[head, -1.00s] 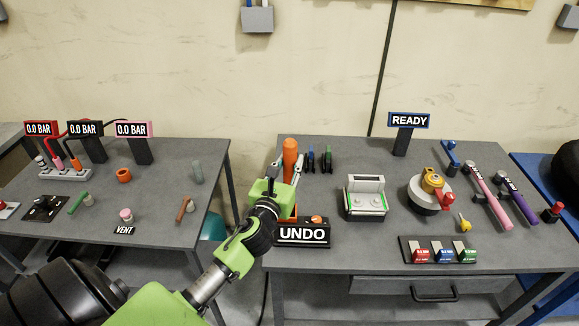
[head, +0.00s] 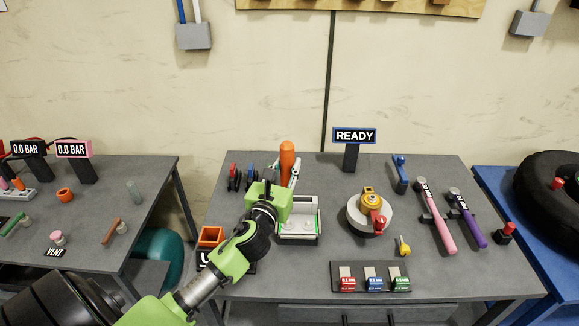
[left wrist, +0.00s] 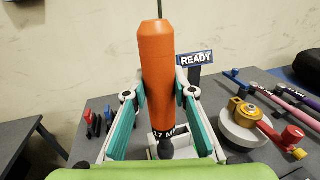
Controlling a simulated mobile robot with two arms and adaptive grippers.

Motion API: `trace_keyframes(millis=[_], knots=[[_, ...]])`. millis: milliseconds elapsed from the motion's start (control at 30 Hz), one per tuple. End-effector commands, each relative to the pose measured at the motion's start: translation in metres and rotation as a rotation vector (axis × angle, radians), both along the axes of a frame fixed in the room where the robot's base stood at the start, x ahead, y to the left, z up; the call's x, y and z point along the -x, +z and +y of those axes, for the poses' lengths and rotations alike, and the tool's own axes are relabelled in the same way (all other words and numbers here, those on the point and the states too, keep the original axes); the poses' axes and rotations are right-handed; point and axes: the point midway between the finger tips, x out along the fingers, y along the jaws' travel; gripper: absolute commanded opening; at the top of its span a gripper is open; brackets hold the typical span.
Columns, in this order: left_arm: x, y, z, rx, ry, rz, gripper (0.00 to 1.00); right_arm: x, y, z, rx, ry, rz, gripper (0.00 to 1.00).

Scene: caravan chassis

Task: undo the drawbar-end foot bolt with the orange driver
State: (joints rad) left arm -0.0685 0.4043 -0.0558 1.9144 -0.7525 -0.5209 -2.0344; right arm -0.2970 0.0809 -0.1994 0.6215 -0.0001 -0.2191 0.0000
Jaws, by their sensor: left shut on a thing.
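The orange driver (head: 287,162) is upright in my left gripper (head: 285,184), above the back edge of a small white-grey tray with green edges (head: 299,233). In the left wrist view the driver (left wrist: 157,70) stands between the two teal-padded fingers of my left gripper (left wrist: 158,95), which are shut on it. A dark band with partly hidden white lettering and a dark shank show at its lower end. The UNDO stand's orange holder (head: 211,236) is empty at the bench's left; my arm hides most of its label. I cannot make out the foot bolt. My right gripper is not in view.
A READY sign (head: 354,135) stands at the back. Right of the tray are a round grey unit with a yellow-and-red top (head: 369,212), a pink wrench (head: 436,220) and a purple one (head: 467,218). Coloured blocks (head: 372,283) line the front. A tyre (head: 548,190) lies far right.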

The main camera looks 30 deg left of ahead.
Motion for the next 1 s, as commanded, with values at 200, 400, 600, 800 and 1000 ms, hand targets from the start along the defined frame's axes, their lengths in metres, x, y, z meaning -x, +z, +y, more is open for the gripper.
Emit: trace_keyframes(millis=[200,400,600,800,1000], knots=[[0.000,0.004,0.000,-0.002,-0.001,-0.005,0.00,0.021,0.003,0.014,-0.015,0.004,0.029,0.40],[0.000,-0.012,0.000,-0.002,0.000,-0.004,0.00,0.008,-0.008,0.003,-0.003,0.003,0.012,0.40],[0.000,-0.031,0.000,-0.002,0.000,-0.004,0.00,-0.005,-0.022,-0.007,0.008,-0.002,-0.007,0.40],[0.000,-0.046,0.000,-0.001,-0.001,-0.004,0.00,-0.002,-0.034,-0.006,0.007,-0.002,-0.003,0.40],[0.000,-0.054,0.000,-0.002,-0.001,-0.004,0.00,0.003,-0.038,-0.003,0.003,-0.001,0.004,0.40]])
